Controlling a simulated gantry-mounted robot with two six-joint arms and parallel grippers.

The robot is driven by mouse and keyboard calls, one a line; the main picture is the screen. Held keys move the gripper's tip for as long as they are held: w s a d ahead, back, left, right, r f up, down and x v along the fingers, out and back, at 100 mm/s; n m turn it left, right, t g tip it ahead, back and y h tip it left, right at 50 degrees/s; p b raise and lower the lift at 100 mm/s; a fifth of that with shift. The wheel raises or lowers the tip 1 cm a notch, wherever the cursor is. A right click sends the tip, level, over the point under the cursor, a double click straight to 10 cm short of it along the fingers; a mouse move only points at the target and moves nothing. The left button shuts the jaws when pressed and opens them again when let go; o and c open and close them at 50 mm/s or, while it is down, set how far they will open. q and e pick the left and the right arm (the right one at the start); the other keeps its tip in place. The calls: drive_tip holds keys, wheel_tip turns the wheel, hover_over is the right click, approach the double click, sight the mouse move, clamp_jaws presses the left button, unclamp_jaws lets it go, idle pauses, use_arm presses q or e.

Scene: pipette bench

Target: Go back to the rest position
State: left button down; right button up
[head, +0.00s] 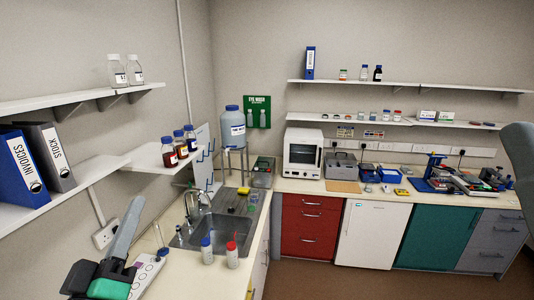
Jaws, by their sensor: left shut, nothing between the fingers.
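My right gripper is not in view; only a grey part, probably of my right arm, shows at the right edge.
The left counter (185,284) holds a sink (207,230) and two small bottles, one blue-capped (206,250) and one red-topped (232,254). A shelf with bottles (160,158) overhangs it. The back counter holds a white oven (303,153) and cluttered equipment at the right.

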use_arm(q)
drive_tip(key=s+d+r+m+t+h, duration=0.2)
drive_tip(key=s+r+m, duration=0.2)
drive_tip(key=s+r, duration=0.3)
drive_tip(key=s+d+r+m+t+h, duration=0.2)
drive_tip(key=s+r+m+t, duration=0.1)
drive_tip(key=s+r+m, duration=0.2)
drive_tip(key=shift+s+d+r, duration=0.3)
drive_tip(key=shift+s+r, duration=0.75)
drive_tip(key=shift+r, duration=1.1)
